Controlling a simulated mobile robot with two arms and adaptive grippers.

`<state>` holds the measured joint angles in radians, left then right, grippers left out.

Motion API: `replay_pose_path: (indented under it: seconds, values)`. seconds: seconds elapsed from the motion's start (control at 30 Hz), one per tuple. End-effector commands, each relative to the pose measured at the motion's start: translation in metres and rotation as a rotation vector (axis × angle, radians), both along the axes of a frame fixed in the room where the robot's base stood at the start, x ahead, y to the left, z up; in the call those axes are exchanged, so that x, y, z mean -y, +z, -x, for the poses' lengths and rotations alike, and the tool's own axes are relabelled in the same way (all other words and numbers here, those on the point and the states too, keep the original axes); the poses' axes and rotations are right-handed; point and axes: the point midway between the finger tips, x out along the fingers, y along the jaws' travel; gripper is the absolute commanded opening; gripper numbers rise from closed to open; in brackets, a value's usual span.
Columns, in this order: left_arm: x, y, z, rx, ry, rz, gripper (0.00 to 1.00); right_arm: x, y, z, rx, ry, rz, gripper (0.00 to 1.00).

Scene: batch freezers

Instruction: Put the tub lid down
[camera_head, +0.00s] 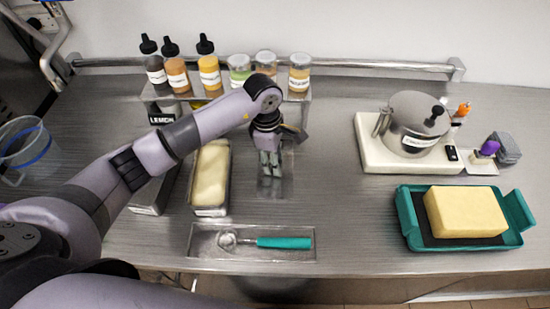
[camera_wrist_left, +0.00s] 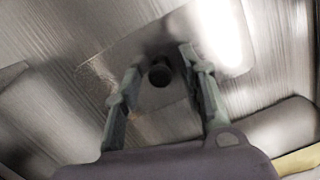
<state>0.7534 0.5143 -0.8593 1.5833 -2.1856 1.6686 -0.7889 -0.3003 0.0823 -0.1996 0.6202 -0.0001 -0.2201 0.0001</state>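A flat steel lid (camera_head: 284,187) lies on the counter to the right of the open tub. In the left wrist view, the lid (camera_wrist_left: 125,60) has a small round black knob (camera_wrist_left: 160,74). My left gripper (camera_head: 270,172) is directly over the lid, pointing down. In the left wrist view, its two fingers (camera_wrist_left: 164,68) stand apart on either side of the knob, with a gap visible around it. The open steel tub (camera_head: 211,180) holds a pale cream mass. Another tub (camera_head: 150,197) to its left is partly hidden by my arm. My right gripper is not in view.
A steel tray (camera_head: 205,252) with a teal-handled scoop (camera_head: 285,243) lies in front. Bottles (camera_head: 208,65) and jars (camera_head: 299,72) stand on a rack behind. A white scale (camera_head: 375,155) with a steel pot and a teal tray (camera_head: 408,218) are right. Counter between is clear.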

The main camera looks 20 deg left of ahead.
Motion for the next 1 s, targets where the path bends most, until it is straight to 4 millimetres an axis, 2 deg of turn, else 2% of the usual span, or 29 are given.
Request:
replay_pose_path:
  seconds: [0.07,0.17,0.6,0.8,1.0]
  values:
    - [0.0,0.005,0.0,0.0,0.0,0.0,0.38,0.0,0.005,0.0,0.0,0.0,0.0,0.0]
    - [-0.002,0.014,-0.002,0.006,0.001,0.001,0.38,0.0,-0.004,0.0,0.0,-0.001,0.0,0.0]
    - [-0.012,0.101,0.0,0.005,-0.001,0.0,0.38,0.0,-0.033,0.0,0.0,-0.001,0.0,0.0]
    - [-0.014,0.119,0.001,0.001,0.0,0.0,0.38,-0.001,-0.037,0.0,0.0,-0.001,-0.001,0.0]
    - [-0.014,0.122,0.001,0.0,0.0,0.0,0.38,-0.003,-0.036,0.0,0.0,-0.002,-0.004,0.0]
